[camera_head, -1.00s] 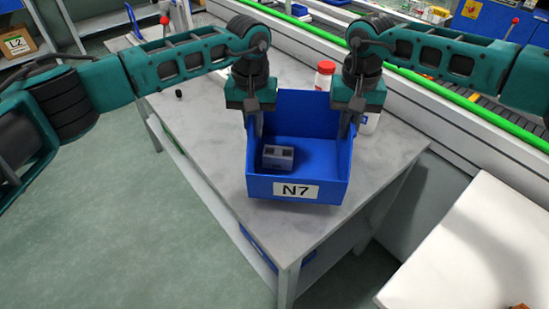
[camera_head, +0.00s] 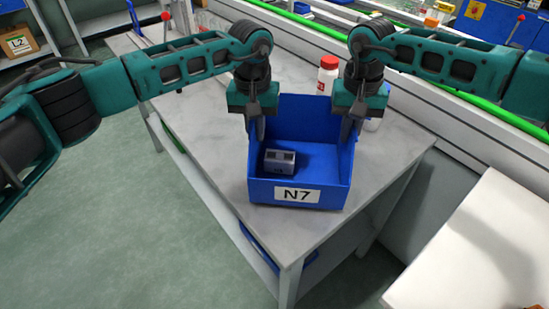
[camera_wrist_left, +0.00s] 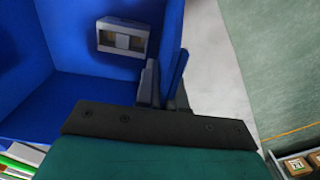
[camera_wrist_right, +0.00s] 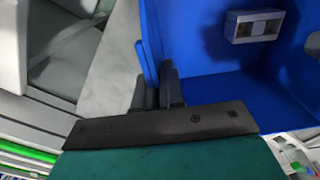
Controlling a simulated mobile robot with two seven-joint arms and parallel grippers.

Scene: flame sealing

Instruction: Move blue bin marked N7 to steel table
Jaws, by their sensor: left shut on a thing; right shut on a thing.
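The blue bin (camera_head: 326,190) has a white N7 label on its front wall and is upright over the grey table (camera_head: 205,150), near its front corner. I cannot tell whether its base touches the tabletop. A small grey box-shaped part (camera_head: 279,162) lies inside it; the part also shows in the left wrist view (camera_wrist_left: 122,38). My left gripper (camera_head: 257,128) is shut on the bin's left side wall, and my right gripper (camera_head: 348,128) is shut on its right side wall. Both wrist views show the blue wall between the fingers.
A white bottle with a red cap (camera_head: 327,75) stands behind the bin, and another white item (camera_head: 373,124) is partly hidden by my right gripper. A white-topped surface (camera_head: 480,240) is at the right. A conveyor with a green rail (camera_head: 470,97) runs behind.

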